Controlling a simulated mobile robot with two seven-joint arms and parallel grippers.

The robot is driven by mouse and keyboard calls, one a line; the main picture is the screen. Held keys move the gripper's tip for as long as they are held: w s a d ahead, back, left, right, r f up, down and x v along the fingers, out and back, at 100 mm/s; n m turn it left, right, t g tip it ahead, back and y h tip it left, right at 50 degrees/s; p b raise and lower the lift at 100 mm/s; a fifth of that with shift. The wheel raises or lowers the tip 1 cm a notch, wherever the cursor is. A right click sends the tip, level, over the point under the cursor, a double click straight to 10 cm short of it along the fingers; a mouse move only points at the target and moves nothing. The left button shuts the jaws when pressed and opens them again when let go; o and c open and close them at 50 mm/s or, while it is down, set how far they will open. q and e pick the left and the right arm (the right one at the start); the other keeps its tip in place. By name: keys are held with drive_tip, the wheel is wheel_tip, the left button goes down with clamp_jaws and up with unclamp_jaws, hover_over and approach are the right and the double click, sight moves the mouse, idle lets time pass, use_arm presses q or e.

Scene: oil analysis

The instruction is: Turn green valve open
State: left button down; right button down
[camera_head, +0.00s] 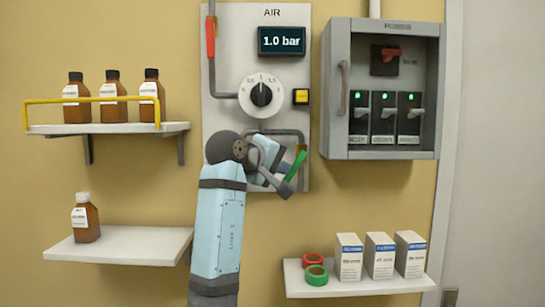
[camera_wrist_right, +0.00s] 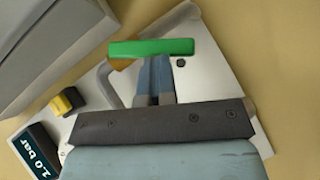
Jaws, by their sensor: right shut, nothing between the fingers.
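The green valve handle (camera_head: 296,165) is on the lower right of the grey AIR panel, slanting down and left from the brass valve body at its upper end. In the right wrist view the green handle (camera_wrist_right: 150,47) lies across the picture, just beyond my fingertips. My right gripper (camera_head: 284,188) is shut and empty beside the handle's lower end; its closed fingers (camera_wrist_right: 154,66) point at the middle of the handle in the wrist view. I cannot tell whether they touch it. My right forearm hides part of the panel. My left gripper is out of view.
The panel also has a red valve handle (camera_head: 210,36), a 1.0 bar display (camera_head: 282,41), a round dial (camera_head: 261,93) and a yellow button (camera_head: 301,96). A grey power box (camera_head: 341,140) juts out at right. A shelf (camera_head: 300,282) with boxes and tape rolls is below.

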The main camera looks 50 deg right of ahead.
use_arm(q)
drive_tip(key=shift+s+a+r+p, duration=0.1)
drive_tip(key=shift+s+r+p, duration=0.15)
drive_tip(key=shift+p, duration=0.15)
use_arm(e)
drive_tip(key=shift+s+d+f+n+g+h, duration=0.3)
drive_tip(key=shift+f+n+h, duration=0.2)
drive_tip(key=shift+n+h, duration=0.4)
drive_tip(key=shift+s+d+f+n+g+h, duration=0.2)
drive_tip(key=shift+s+d+f+n+h, duration=0.25)
drive_tip(key=shift+n+h, duration=0.4)
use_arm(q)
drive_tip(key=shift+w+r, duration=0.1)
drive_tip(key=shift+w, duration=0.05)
use_arm(e)
drive_tip(key=shift+a, duration=0.1)
drive_tip(key=shift+w, duration=0.1)
